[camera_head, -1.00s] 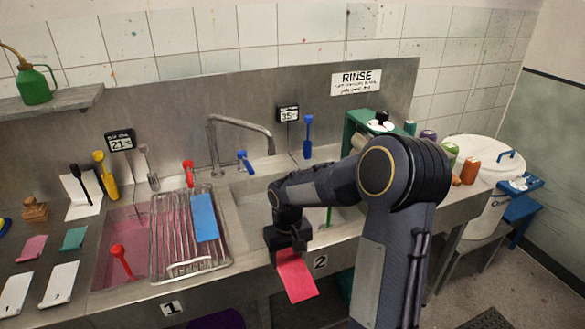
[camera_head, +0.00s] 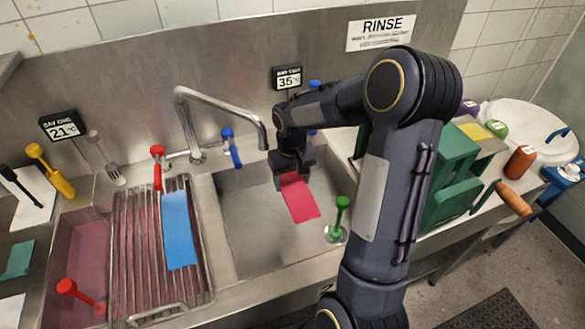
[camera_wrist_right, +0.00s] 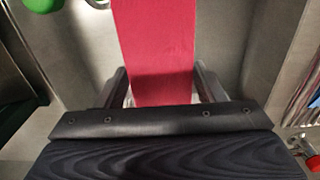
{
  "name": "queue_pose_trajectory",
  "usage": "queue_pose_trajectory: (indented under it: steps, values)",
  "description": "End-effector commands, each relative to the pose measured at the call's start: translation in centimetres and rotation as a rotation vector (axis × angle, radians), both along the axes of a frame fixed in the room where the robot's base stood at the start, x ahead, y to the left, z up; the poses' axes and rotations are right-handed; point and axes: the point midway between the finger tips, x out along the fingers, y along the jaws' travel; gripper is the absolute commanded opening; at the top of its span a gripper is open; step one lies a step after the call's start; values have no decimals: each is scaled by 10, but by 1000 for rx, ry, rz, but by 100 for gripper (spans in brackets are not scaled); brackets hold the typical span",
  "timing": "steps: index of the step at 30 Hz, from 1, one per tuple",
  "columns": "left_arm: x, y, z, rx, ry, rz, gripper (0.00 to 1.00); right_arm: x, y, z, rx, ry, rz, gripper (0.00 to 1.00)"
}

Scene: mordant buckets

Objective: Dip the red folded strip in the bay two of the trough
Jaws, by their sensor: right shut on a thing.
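The red folded strip (camera_head: 299,198) hangs from my right gripper (camera_head: 291,174) over the right-hand basin, bay two (camera_head: 262,232). In the right wrist view the strip (camera_wrist_right: 154,50) runs straight out from between the two fingers (camera_wrist_right: 160,92). The right gripper is shut on its upper end. The strip's lower end is inside the basin's outline; I cannot tell whether it touches any liquid. The trough (camera_head: 225,290) is steel with two bays. My left gripper is not in view.
A wire rack (camera_head: 140,250) with a blue strip (camera_head: 178,230) lies over the pink-filled left bay (camera_head: 75,250). A tap (camera_head: 215,105) arches over the bay from behind. A green-handled plug (camera_head: 340,218) stands at the basin's right. A green crate (camera_head: 450,180) stands right of it.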

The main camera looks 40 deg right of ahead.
Motion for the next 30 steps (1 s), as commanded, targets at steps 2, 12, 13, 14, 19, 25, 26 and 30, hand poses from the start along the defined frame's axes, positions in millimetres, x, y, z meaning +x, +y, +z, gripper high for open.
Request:
queue_pose_trajectory:
  steps: [2,12,13,14,19,25,26,30]
  values:
    - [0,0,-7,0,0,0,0,0,0,-8,0,1,0,41]
    - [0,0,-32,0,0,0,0,0,0,-42,0,1,0,41]
    - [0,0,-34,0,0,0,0,0,0,-45,0,1,0,41]
    - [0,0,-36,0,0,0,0,0,0,-49,0,1,0,41]
    - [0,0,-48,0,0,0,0,0,0,-66,0,1,0,41]
    - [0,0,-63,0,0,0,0,0,0,-85,0,1,0,41]
    - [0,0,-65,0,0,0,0,0,0,-88,0,1,0,41]
    - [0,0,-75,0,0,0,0,0,0,-103,0,1,0,41]
